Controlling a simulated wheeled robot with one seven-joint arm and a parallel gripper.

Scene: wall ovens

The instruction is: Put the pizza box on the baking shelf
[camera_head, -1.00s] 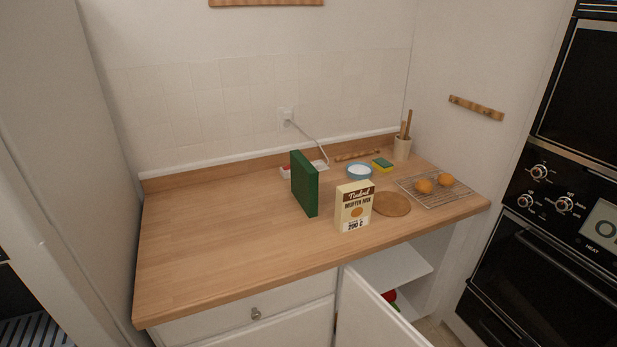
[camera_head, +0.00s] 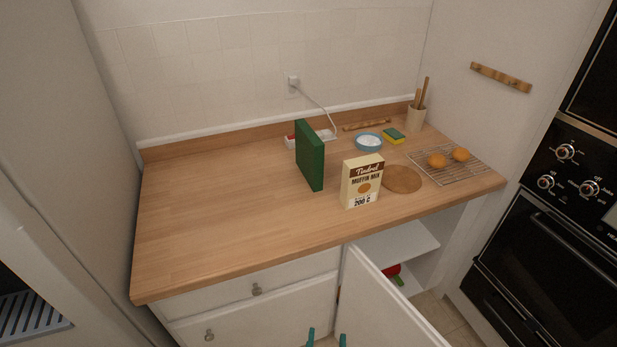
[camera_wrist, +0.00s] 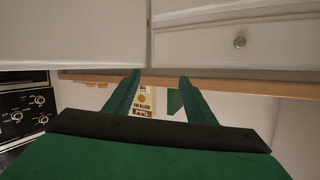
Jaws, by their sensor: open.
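A thin green box (camera_head: 310,156) stands upright on the wooden counter; no print shows, so I cannot confirm it is the pizza box. It also shows in the wrist view (camera_wrist: 174,102), partly behind a finger.
The open cabinet door (camera_head: 385,310) juts out near my gripper. Oranges sit on a wire rack (camera_head: 465,172). A round board (camera_head: 402,180), blue bowl (camera_head: 368,141), sponge (camera_head: 393,136) and utensil pot (camera_head: 416,117) are nearby. Wall ovens (camera_head: 550,260) stand right. The counter's left half is clear.

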